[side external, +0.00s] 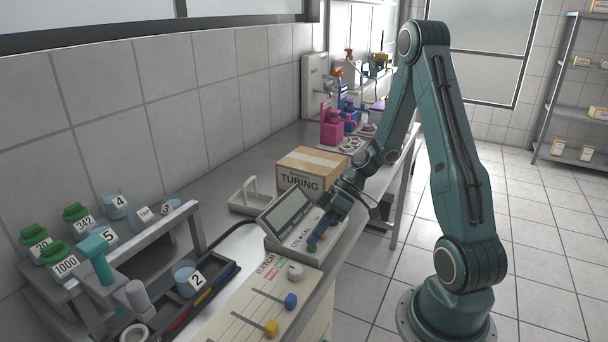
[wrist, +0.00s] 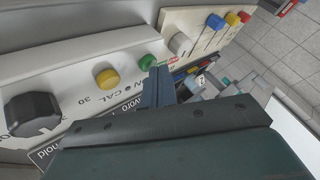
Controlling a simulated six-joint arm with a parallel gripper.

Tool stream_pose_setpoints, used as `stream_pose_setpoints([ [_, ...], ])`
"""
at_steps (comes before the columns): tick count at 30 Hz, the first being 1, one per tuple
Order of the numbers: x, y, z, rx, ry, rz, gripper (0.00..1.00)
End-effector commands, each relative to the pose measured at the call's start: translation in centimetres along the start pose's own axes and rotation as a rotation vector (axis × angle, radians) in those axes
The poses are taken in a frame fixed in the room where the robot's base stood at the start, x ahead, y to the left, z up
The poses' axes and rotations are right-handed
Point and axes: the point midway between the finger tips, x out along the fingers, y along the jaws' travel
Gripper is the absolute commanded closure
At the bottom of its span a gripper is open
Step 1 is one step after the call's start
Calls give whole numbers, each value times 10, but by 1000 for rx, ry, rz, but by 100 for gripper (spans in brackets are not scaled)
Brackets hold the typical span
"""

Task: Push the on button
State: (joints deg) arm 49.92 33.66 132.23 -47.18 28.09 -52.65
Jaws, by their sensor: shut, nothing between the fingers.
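A white instrument with a tilted screen (side external: 285,211) stands on the bench, and its front panel carries printed labels. In the wrist view a green button (wrist: 148,62) sits on that panel, with a yellow button (wrist: 106,77) and a large black knob (wrist: 33,114) to its left. Lettering that looks like the end of "ON" is printed near the green button. My gripper (wrist: 158,76) is shut and empty, with its tips right beside the green button. I cannot tell whether they touch it. In the side view the gripper (side external: 320,232) points down over the panel and hides part of it.
A slider panel (side external: 245,309) with blue and yellow knobs lies in front of the instrument. A cardboard tubing box (side external: 312,168) stands behind it, near a white tray (side external: 250,197). A rack with green-capped bottles (side external: 75,211) stands at the left. The bench edge is close on the right.

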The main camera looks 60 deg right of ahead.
Motion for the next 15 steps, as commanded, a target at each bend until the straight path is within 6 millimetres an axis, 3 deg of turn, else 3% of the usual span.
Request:
stream_pose_setpoints([
  [15,-2,-1,-1,1,0,2,100],
])
